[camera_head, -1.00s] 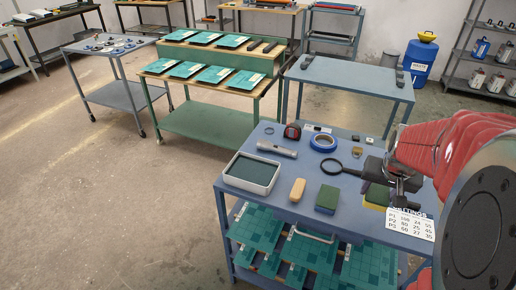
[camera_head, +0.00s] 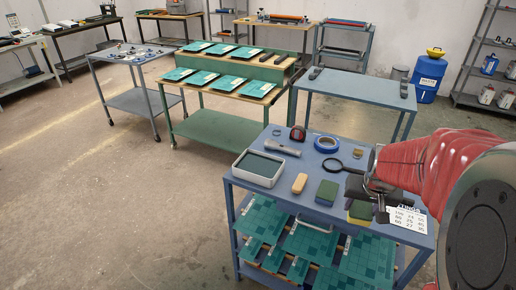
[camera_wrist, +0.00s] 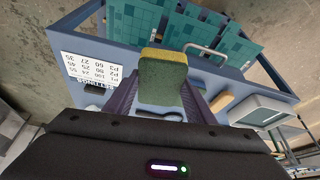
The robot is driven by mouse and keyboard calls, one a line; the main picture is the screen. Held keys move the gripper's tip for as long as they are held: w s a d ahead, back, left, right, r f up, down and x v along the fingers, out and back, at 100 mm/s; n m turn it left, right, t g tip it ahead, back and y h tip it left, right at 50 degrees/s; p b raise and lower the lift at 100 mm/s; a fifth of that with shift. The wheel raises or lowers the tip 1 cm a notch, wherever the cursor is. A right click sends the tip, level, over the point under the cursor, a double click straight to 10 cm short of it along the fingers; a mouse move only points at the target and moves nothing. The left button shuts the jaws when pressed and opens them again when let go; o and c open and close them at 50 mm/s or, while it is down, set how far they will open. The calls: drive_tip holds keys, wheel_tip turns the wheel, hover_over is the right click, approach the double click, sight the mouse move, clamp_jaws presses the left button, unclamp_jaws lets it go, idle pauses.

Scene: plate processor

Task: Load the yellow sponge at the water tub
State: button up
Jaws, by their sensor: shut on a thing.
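The yellow sponge has a green layer; it shows at the lower right of the bench in the head view (camera_head: 360,211) and in the middle of the wrist view (camera_wrist: 161,68). My gripper (camera_wrist: 160,88) is shut on it, with a dark finger on each side. In the head view my gripper (camera_head: 371,193) is over the bench's right part, partly hiding the sponge. I cannot tell how high the sponge is above the bench top. The water tub (camera_head: 238,172), a white-rimmed tray with a dark inside, stands at the bench's left end, well apart from my gripper.
Between tub and gripper lie a tan block (camera_head: 299,184) and a green-topped block (camera_head: 327,192). A flashlight (camera_head: 283,148), blue tape roll (camera_head: 326,144) and magnifier (camera_head: 340,165) lie behind. A printed card (camera_head: 407,219) is at right. Teal plates (camera_head: 308,238) fill the lower shelf.

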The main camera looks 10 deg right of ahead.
drive_tip(key=w+a+f+n, duration=0.1)
drive_tip(key=w+a+f, duration=0.1)
drive_tip(key=a, duration=0.5)
drive_tip(key=w+a+f+n+y, duration=0.1)
drive_tip(key=w+a+f+n, duration=0.1)
drive_tip(key=w+a, duration=0.3)
drive_tip(key=w+a+f+n+y, duration=0.1)
drive_tip(key=w+a, duration=0.3)
drive_tip(key=a, duration=0.4)
drive_tip(key=shift+w+a+f+n, duration=0.25)
drive_tip(key=shift+a+f+n, duration=0.15)
drive_tip(key=shift+n, duration=0.2)
